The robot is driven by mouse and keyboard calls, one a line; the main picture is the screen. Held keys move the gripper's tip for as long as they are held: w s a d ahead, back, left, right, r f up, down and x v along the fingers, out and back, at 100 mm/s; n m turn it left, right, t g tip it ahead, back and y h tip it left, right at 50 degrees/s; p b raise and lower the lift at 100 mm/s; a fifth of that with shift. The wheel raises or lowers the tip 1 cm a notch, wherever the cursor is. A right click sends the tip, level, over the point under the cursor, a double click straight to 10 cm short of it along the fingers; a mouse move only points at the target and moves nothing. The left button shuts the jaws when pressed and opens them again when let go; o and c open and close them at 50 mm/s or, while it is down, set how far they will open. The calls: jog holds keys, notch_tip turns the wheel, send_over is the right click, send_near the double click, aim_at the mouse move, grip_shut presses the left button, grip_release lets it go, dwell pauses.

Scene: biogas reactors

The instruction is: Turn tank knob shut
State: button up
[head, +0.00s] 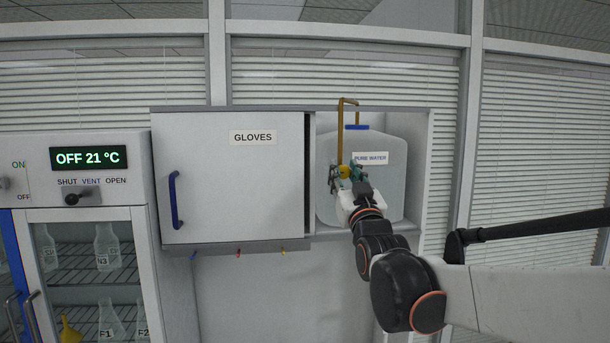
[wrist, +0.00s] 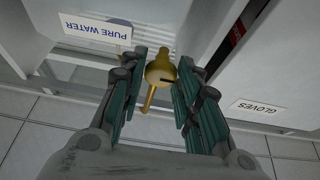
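The pure water tank (head: 390,190) is a whitish translucent container with a blue cap, standing in the open right part of the wall cabinet. A brass-coloured tap pipe (head: 341,115) rises in front of it. The yellow tank knob (head: 344,171) shows between the teal fingers of my gripper (head: 345,172). In the wrist view the rounded knob (wrist: 160,72) lies between the fingertips of my gripper (wrist: 162,68), with fingers on both sides very close to it. Whether they touch or squeeze it is not clear. The fingers partly hide the knob in the head view.
The closed gloves cabinet door (head: 235,185) with a blue handle is just left of the tank. An incubator (head: 100,165) reading OFF 21 °C stands at far left, with flasks behind glass. A cabinet shelf edge runs below the tank.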

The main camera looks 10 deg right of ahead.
jog(key=c, duration=0.3)
jog(key=shift+m, duration=0.5)
jog(key=m+h, duration=0.1)
jog(key=m, duration=0.1)
jog(key=m+h+b, duration=0.1)
jog(key=m+h, duration=0.1)
jog(key=m, duration=0.1)
jog(key=shift+a, duration=0.15)
jog(key=m+g+h, duration=0.1)
jog(key=m, duration=0.2)
jog(key=m+g+h, duration=0.1)
jog(key=m, duration=0.2)
jog(key=shift+m+h, duration=0.3)
jog(key=shift+h, duration=0.1)
jog(key=m+g, duration=0.1)
jog(key=m, duration=0.1)
jog(key=m+g+h, duration=0.1)
jog(key=m, duration=0.2)
jog(key=shift+s+a+r, duration=0.1)
jog(key=shift+s+r, duration=0.05)
jog(key=shift+r, duration=0.05)
jog(key=shift+m+g+p, duration=0.6)
jog(key=shift+m+g, duration=0.3)
jog(key=shift+m, duration=1.5)
jog(key=o, duration=1)
